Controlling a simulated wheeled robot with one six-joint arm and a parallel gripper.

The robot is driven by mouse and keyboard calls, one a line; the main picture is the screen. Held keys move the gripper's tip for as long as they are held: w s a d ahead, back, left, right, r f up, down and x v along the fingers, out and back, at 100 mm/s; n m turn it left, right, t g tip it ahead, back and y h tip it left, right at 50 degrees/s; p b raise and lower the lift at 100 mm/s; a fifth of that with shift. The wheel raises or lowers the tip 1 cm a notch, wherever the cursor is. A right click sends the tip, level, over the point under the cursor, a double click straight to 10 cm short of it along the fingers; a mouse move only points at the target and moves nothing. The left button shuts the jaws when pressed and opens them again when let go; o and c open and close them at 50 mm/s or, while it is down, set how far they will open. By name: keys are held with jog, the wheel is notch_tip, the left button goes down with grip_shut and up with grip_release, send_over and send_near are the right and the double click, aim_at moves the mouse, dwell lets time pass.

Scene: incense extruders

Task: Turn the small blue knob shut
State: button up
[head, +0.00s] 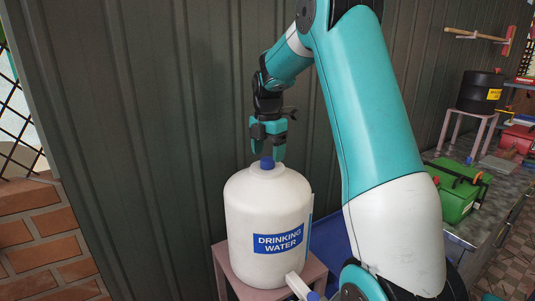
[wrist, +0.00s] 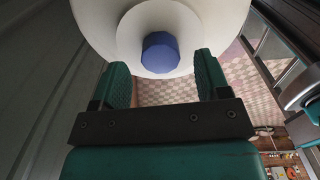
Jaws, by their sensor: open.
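A white jug (head: 268,215) labelled "DRINKING WATER" stands upright with a small blue knob (head: 267,162) on its top. My gripper (head: 267,150) points down just above this knob, with its teal fingers open. In the wrist view, the blue faceted knob (wrist: 160,52) sits on the jug's white neck, in line with the gap between the open fingers (wrist: 162,72) and a little beyond their tips. I see no clear contact. A white tap (head: 298,285) with a blue part sticks out low on the jug's front, partly cut off by the frame edge.
The jug stands on a small pinkish stool (head: 222,262) close to a dark corrugated wall (head: 150,120). A brick wall (head: 40,235) is at left. A counter with a green box (head: 455,190) and a black drum (head: 481,92) on a stand are at right.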

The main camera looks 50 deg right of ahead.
jog(key=shift+f, duration=1)
jog(key=c, duration=0.9)
